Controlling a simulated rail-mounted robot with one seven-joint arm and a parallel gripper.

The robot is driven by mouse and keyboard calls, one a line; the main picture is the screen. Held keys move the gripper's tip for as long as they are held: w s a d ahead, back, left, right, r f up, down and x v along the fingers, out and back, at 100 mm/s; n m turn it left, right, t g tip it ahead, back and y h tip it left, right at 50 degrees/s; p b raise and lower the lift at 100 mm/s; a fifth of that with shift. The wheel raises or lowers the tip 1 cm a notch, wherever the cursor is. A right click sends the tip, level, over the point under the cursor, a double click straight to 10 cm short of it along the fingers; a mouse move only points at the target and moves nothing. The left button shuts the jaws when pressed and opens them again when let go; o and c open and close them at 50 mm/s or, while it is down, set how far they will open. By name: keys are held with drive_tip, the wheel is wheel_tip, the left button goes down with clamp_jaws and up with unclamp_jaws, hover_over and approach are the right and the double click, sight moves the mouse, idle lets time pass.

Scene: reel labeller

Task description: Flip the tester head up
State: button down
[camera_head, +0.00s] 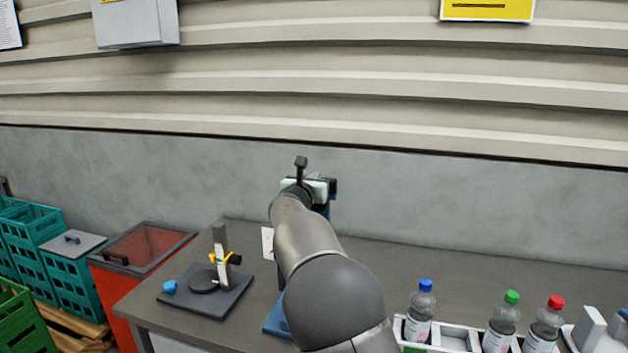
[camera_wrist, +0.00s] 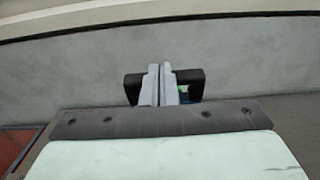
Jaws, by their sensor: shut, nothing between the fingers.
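The tester is mostly hidden behind my arm in the head view. A blue upright part (camera_head: 325,207) shows just past my wrist, and a blue base (camera_head: 277,317) shows beside my forearm at the lower left. I cannot make out the tester head's tilt. In the wrist view my gripper (camera_wrist: 161,70) has its two pale fingers together with nothing between them. Small blue and green patches (camera_wrist: 183,92) show close beside the right finger, between it and a black part. I cannot tell whether the fingers touch the tester.
A dark plate (camera_head: 205,300) with a round disc and an upright post stands left on the table (camera_head: 450,265). A blue cap (camera_head: 169,286) lies on it. Bottles in a white rack (camera_head: 461,338) stand front right. The grey wall (camera_head: 440,190) is behind; the table's back right is clear.

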drive_tip(key=s+a+r+b, duration=0.3)
drive_tip(key=s+r+b, duration=0.1)
drive_tip(key=s, duration=0.7)
drive_tip(key=shift+s+r+b, duration=0.3)
drive_tip(key=shift+s+r, duration=0.05)
drive_tip(key=shift+r, duration=0.2)
drive_tip(key=s+d+f+m+g+h, duration=0.1)
drive_tip(key=s+d+f+m+g, duration=0.2)
drive_tip(key=d+f+m, duration=0.3)
drive_tip(key=s+d+f+m+g+h, duration=0.1)
drive_tip(key=s+d+f+m+g, duration=0.2)
drive_tip(key=d, duration=0.5)
drive_tip(key=s+d+f+m+g+y, duration=0.1)
drive_tip(key=s+d+f+m+g, duration=0.3)
drive_tip(key=s, duration=0.3)
drive_tip(key=s+d+f+m+g, duration=0.1)
drive_tip(key=s+d+f+m, duration=0.3)
drive_tip(key=s+f+m, duration=0.25)
drive_tip(key=s+f+m+g+y, duration=0.2)
drive_tip(key=s+f+m, duration=0.2)
drive_tip(key=s, duration=0.3)
drive_tip(key=s+a+f+m+g+y, duration=0.1)
drive_tip(key=s+f+m, duration=0.3)
drive_tip(key=s, duration=0.4)
drive_tip(key=s+a+f+m+g+y, duration=0.1)
drive_tip(key=s+f+m, duration=0.3)
drive_tip(key=s, duration=0.4)
drive_tip(key=shift+s+a+m+g+y, duration=0.15)
drive_tip(key=shift+a+m+g+y, duration=0.05)
drive_tip(key=shift+m+g+y, duration=0.55)
